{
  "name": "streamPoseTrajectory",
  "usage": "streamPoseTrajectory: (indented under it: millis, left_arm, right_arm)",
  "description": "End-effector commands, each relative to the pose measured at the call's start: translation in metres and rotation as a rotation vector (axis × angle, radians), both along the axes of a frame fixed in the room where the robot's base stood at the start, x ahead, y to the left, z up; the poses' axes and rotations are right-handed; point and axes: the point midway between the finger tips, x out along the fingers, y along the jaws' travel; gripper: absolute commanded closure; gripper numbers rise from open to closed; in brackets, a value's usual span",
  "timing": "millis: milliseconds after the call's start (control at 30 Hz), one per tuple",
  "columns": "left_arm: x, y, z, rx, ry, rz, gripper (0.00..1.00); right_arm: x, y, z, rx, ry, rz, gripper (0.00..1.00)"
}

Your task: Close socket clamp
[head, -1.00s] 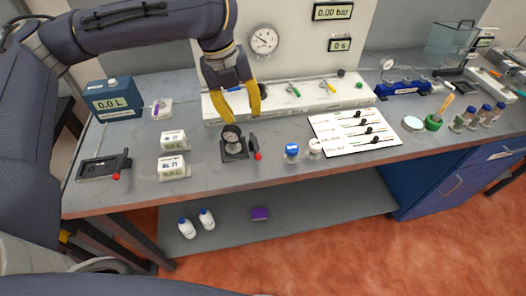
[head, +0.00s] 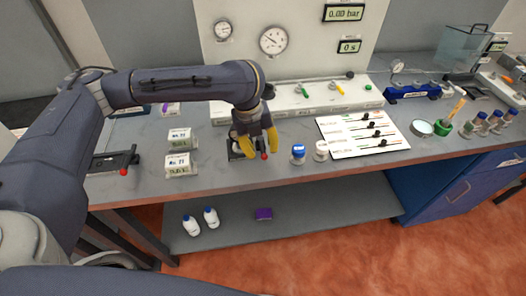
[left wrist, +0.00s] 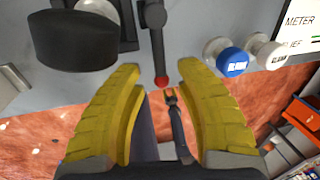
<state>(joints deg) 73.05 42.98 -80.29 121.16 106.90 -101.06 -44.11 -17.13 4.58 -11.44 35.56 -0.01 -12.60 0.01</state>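The socket clamp (head: 234,153) stands near the front of the bench in the head view, mostly hidden behind my left gripper. In the left wrist view its dark lever (left wrist: 155,40) points toward me and ends in a red knob (left wrist: 161,81). The dark round socket part (left wrist: 75,40) is at the upper left there. My left gripper (head: 260,151) is open and points down at the lever. In the left wrist view the red knob appears between its yellow fingertips; contact is unclear.
A blue-capped bottle (head: 298,153) and a white-capped bottle (head: 321,150) stand right of the clamp. Two labelled boxes (head: 178,164) are to the left. Another red-knobbed fixture (head: 118,160) lies farther left. The white rail (head: 300,112) runs behind.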

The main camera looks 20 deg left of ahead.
Motion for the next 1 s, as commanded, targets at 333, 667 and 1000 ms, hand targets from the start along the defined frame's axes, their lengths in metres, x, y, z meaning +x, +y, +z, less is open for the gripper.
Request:
streamPoseTrajectory:
  millis: [333, 667, 1000]
  left_arm:
    - [0.002, -0.004, -0.023, -0.001, 0.0, 0.0, 0.65]
    - [0.002, -0.005, -0.024, -0.001, 0.0, 0.0, 0.65]
    - [0.002, -0.004, -0.024, -0.001, 0.0, 0.0, 0.98]
  right_arm:
    - [-0.001, 0.0, 0.0, -0.001, 0.002, 0.0, 0.56]
    - [-0.002, 0.0, 0.0, 0.0, 0.002, 0.0, 0.56]
    - [-0.002, 0.0, 0.0, 0.0, 0.002, 0.0, 0.56]
